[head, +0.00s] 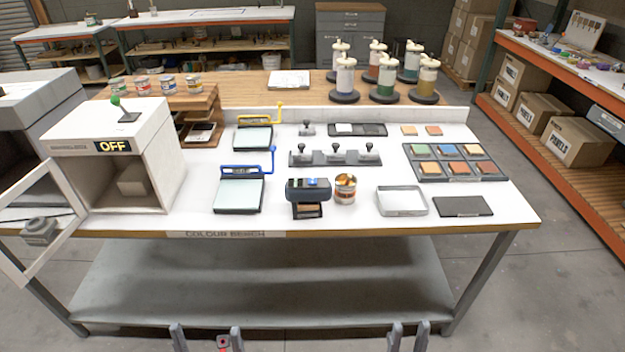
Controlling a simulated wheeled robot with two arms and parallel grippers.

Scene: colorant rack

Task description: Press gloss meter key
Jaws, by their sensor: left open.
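A dark blue box-shaped device (308,189), which looks like the gloss meter, stands near the front middle of the white bench. A small lit blue patch shows on its top; I cannot tell its key apart at this size. A small brown-and-dark piece (307,211) shows at its front. My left gripper (207,341) is open and empty at the bottom edge of the view, in front of the bench and well short of the device. My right gripper (408,338) is also at the bottom edge, its fingers apart and empty.
An open paint tin (345,190) stands close right of the device. A blue-handled panel board (240,194) lies left, a metal tray (402,201) right. A stamp rack (335,158) is behind. A white cabinet (110,160) reading OFF has its door open at left.

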